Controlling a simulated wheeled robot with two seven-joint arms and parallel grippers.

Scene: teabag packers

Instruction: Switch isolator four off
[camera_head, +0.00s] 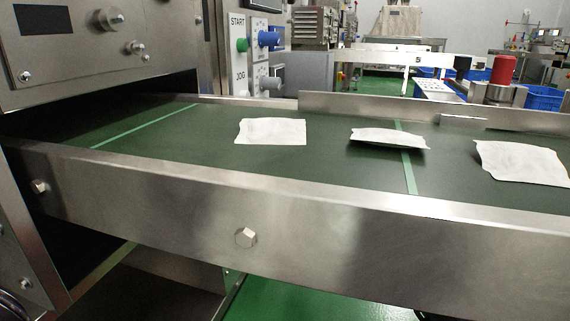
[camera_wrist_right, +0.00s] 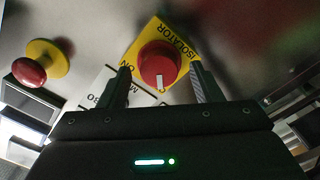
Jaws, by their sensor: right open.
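The isolator is a round red knob (camera_wrist_right: 158,65) on a yellow plate (camera_wrist_right: 180,38) in the right wrist view. The plate shows the words ISOLATOR and ON, turned over in this view. A pale mark on the knob points toward the bottom of the picture. The isolator's number cannot be read. My right gripper (camera_wrist_right: 159,72) is open, with one finger on each side of the knob. I cannot tell whether the fingers touch it. No isolator and neither gripper shows in the head view.
A red mushroom button (camera_wrist_right: 29,71) on a yellow base sits left of the knob. A white label (camera_wrist_right: 103,84) is partly hidden behind the left finger. In the head view, a green conveyor belt (camera_head: 210,150) carries several white teabag packets, beside a panel marked START and JOG (camera_head: 240,60).

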